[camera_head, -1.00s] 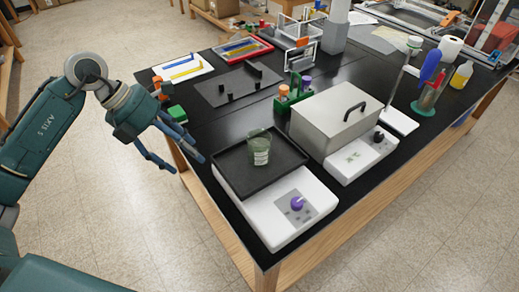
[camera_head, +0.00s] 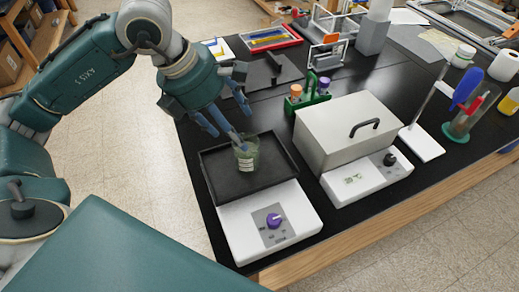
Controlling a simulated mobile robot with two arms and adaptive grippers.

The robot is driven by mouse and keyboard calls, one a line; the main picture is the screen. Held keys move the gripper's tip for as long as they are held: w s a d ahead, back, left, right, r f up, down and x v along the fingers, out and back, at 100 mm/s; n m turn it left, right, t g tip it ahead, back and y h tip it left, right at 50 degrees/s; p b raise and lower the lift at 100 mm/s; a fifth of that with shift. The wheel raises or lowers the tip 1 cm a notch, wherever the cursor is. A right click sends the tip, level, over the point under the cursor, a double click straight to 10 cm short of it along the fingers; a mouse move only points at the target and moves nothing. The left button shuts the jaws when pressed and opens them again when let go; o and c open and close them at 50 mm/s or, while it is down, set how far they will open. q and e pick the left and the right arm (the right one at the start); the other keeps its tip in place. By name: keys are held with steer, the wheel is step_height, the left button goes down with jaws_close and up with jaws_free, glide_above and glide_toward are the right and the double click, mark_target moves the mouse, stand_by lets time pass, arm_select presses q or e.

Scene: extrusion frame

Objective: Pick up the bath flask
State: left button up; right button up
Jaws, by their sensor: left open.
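The bath flask (camera_head: 246,157), a small clear greenish glass vessel with a pale label, stands upright on the black tray (camera_head: 222,182) of a white device with a purple knob. My left gripper (camera_head: 228,126) is open and empty, just above and to the upper left of the flask. Its blue-grey fingers point down, and one fingertip overlaps the flask's rim in the picture. I cannot tell whether it touches the glass. My right gripper is not in view.
A grey lidded box (camera_head: 346,126) on a white base stands right of the tray. Behind the flask is a green rack (camera_head: 308,102) with capped tubes. A white stand (camera_head: 421,142) and a vessel with blue and red tools (camera_head: 461,122) are farther right.

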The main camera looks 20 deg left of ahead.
mark_target(246, 154)
arm_select(q)
steer(key=p+x, duration=0.1)
steer(key=x, duration=0.1)
steer(key=p+x, duration=0.1)
steer(key=x, duration=0.2)
steer(key=p+x, duration=0.1)
steer(key=x, duration=0.2)
steer(key=shift+s+f, duration=0.2)
steer(key=shift+s, duration=0.15)
steer(key=shift+w+f, duration=0.2)
steer(key=shift+f, duration=0.3)
steer(key=c, duration=1.2)
steer(key=shift+r, duration=0.2)
steer(key=shift+c, duration=0.2)
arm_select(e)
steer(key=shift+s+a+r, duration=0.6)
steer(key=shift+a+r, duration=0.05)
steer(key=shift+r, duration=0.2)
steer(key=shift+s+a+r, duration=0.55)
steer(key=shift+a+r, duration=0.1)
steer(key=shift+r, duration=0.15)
